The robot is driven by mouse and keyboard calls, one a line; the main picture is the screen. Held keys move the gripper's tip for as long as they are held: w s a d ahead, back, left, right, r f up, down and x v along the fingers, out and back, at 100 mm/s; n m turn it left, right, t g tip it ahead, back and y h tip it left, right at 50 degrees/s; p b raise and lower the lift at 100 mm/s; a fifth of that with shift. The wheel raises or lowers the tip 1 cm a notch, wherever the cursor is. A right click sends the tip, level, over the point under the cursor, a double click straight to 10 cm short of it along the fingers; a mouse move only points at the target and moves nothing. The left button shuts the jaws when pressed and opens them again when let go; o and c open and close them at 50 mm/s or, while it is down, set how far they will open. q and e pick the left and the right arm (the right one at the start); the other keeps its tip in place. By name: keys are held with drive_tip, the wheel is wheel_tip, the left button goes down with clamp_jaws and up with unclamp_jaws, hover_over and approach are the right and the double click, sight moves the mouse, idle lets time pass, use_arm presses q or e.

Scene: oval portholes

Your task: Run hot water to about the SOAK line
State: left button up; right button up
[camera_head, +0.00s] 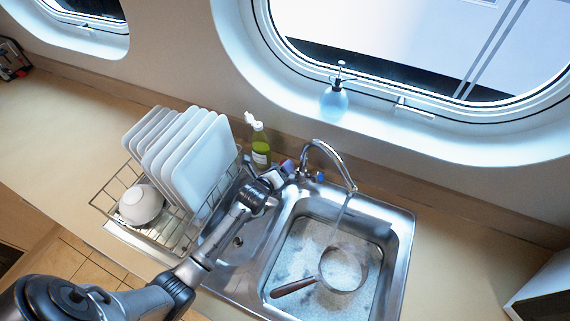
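The chrome tap (325,152) arches over the right basin of the steel sink (402,235). A thin stream of water (341,212) runs from its spout. A pan (360,290) with a brown handle lies in that basin, in cloudy, foamy water (300,245). I cannot make out a SOAK line. My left gripper (276,176) is at the tap's left side, by the small red and blue part at its base; whether it touches or grips this is too small to tell. A blue part (319,176) sits at the tap's right side. My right gripper is not in view.
A wire dish rack (118,187) with several white plates (205,160) and a white bowl (141,204) stands left of the sink. A green bottle (260,147) stands behind my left gripper. A blue dispenser (334,103) sits on the porthole sill.

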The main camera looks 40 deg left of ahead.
use_arm(q)
drive_tip(key=shift+x, duration=1.4)
drive_tip(key=shift+c, duration=0.3)
